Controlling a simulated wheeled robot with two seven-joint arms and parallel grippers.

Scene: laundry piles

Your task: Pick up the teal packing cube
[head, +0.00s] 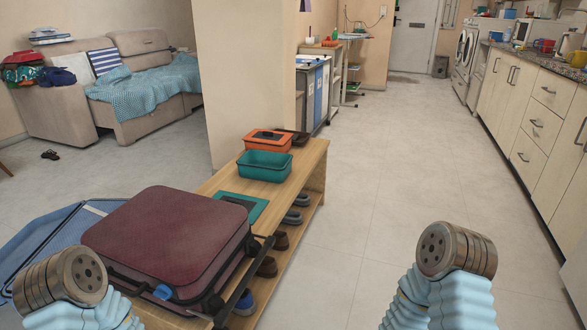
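On the wooden bench in the head view stands a teal box-shaped item (264,166), with raised sides and a recessed top. Next to it, toward the suitcase, a flat teal piece (243,205) with a dark panel lies partly hidden behind the maroon suitcase. I cannot tell for certain which of these two is the packing cube. Neither of my grippers is in view. Only metal-ended parts of my arms with light blue sleeves show at the lower left and lower right, apart from both teal items.
The maroon suitcase (170,240) fills the near end of the bench (290,193). An orange box with a dark top (267,140) stands behind the teal box. Shoes (292,216) sit on the lower shelf. The floor (390,185) right of the bench is clear up to the cabinets (535,110).

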